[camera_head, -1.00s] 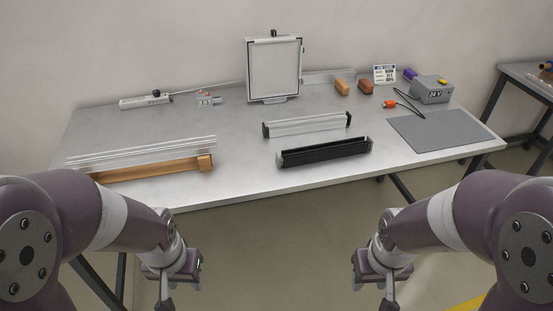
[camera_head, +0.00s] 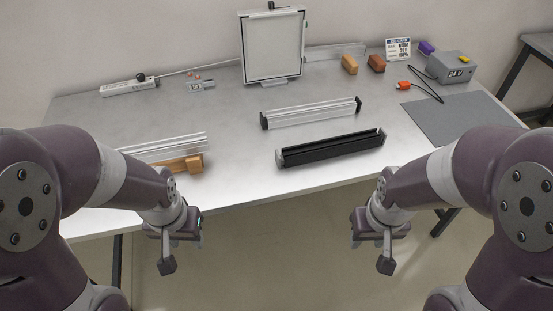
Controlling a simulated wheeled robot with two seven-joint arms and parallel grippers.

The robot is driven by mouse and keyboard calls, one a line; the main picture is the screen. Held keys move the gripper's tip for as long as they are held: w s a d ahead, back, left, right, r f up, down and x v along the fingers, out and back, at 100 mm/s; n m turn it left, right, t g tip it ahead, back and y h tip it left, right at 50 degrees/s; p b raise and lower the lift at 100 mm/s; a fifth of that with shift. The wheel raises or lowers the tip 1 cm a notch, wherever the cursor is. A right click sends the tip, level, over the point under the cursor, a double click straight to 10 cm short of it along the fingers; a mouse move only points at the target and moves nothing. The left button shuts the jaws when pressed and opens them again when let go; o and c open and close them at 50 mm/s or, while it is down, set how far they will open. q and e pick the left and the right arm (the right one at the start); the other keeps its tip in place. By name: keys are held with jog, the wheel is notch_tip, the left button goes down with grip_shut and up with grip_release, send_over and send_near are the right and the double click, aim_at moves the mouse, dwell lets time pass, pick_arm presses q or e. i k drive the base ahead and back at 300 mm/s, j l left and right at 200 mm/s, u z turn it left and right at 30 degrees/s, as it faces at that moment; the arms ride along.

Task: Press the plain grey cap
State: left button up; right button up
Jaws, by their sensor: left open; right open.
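A black channel bar (camera_head: 332,149) lies near the table's front edge, right of centre. It has small greyish end pieces, one at its left end (camera_head: 279,158); I cannot tell for certain whether either is the plain grey cap. Behind it lies a clear or silver bar (camera_head: 312,112) with dark end caps. My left gripper (camera_head: 168,264) is open and empty, in front of the table's front edge, left of the black bar. Neither touches anything on the table.
A framed panel (camera_head: 271,47) stands at the back. Clear strips and a wooden bar (camera_head: 182,165) lie front left, partly behind my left arm. A power strip (camera_head: 129,87), two blocks (camera_head: 349,64), a grey 24 V box (camera_head: 456,68) and a grey mat (camera_head: 455,118) are around.

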aim_at(280, 161)
jog(key=i+l+u, duration=0.1)
jog(key=l, duration=0.25)
jog(key=i+l+u, duration=0.15)
jog(key=l, duration=0.25)
jog(key=i+l+u, duration=0.1)
jog(key=l, duration=0.25)
jog(key=i+l+u, duration=0.15)
jog(key=l, duration=0.25)
